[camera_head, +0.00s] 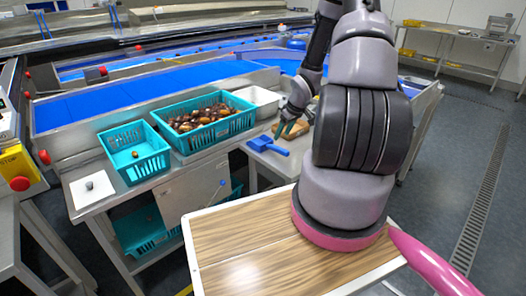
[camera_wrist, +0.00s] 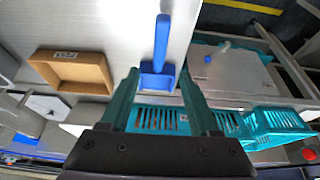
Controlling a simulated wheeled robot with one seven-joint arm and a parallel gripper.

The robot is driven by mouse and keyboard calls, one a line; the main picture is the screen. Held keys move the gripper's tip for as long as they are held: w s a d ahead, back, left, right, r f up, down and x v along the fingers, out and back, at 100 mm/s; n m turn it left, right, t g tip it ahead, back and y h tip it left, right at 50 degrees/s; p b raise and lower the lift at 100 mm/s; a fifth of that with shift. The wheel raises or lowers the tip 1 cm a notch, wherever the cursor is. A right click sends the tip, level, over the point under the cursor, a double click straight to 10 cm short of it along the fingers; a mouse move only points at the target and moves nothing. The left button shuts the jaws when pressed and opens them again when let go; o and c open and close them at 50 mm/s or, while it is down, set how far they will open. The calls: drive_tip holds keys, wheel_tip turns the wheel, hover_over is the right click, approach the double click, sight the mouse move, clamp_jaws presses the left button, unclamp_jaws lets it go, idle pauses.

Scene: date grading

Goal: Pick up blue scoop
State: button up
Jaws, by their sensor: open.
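The blue scoop (camera_head: 264,145) lies on the right end of the steel table in the head view, near its front edge. In the wrist view the scoop (camera_wrist: 161,45) lies flat, its handle pointing up the picture and its pan (camera_wrist: 157,80) between my fingertips as seen from there. My gripper (camera_head: 284,129) is open, with teal fingers pointing down just behind the scoop. Its two fingers also show in the wrist view (camera_wrist: 159,76), spread on either side of the pan. I cannot tell how far above the table they are.
A brown wooden tray (camera_wrist: 98,60) lies beside the scoop. A teal crate of dates (camera_head: 184,147), a smaller teal crate (camera_head: 140,172) and a white bin (camera_head: 262,101) stand to the left. Blue conveyor belts (camera_head: 150,88) run behind.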

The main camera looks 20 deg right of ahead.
sight(275, 146)
drive_tip(key=x, duration=1)
drive_tip(key=shift+w+r, duration=0.1)
drive_tip(key=shift+w, duration=0.1)
clamp_jaws()
idle(1.1)
